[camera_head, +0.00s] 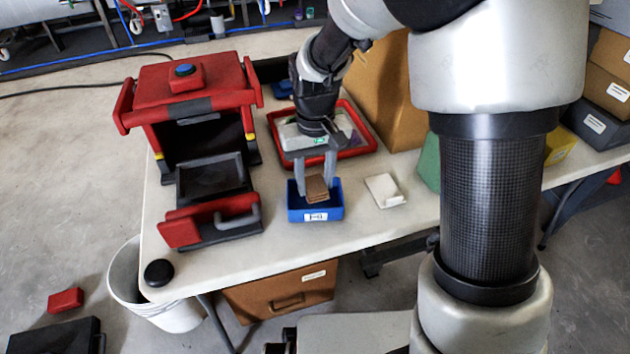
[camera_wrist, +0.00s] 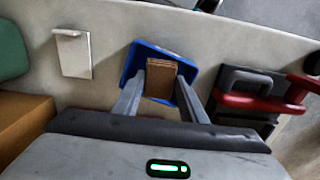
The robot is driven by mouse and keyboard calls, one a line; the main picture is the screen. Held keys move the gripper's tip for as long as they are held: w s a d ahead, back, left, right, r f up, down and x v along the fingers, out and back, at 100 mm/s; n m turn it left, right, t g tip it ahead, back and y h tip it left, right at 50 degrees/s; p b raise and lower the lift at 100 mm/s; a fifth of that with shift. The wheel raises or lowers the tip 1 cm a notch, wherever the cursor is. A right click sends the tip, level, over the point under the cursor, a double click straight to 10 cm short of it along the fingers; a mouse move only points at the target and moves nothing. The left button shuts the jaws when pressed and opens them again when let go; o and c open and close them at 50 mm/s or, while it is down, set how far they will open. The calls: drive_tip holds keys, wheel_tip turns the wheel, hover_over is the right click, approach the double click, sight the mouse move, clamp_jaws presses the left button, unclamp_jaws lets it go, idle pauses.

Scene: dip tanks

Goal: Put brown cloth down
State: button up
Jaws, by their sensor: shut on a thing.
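The brown cloth (camera_head: 317,189) is a small folded block held between the fingers of my gripper (camera_head: 318,178). It sits in or just over the small blue bin (camera_head: 316,214) near the front of the table. In the wrist view the cloth (camera_wrist: 161,80) is between the two fingertips of my gripper (camera_wrist: 160,85), with the blue bin (camera_wrist: 133,58) around and behind it. I cannot tell whether the cloth touches the bin floor. My gripper is shut on the cloth.
A white folded piece (camera_head: 384,190) lies right of the bin. The red machine with an open front (camera_head: 190,105) stands left. A red-rimmed tray (camera_head: 362,150) and a cardboard box (camera_head: 392,100) are behind. A black round knob (camera_head: 159,272) sits at the front left corner.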

sight(315, 184)
drive_tip(key=shift+f+b, duration=0.35)
drive_tip(key=shift+f, duration=0.25)
drive_tip(key=o, duration=0.9)
drive_tip(key=shift+o, duration=0.2)
drive_tip(key=shift+r, duration=0.15)
wheel_tip(315, 184, up, 13)
drive_tip(key=p, duration=0.4)
drive_tip(key=s+d+r+m+t, duration=0.1)
drive_tip(key=s+d+r+t, duration=0.1)
drive_tip(key=s+d+r, duration=0.3)
drive_tip(key=s+d+r+m+t, duration=0.2)
drive_tip(key=s+d+r, duration=0.3)
drive_tip(key=s, duration=0.6)
drive_tip(key=shift+s+d+t, duration=0.3)
drive_tip(key=shift+d+t, duration=0.5)
drive_tip(key=shift+d, duration=0.45)
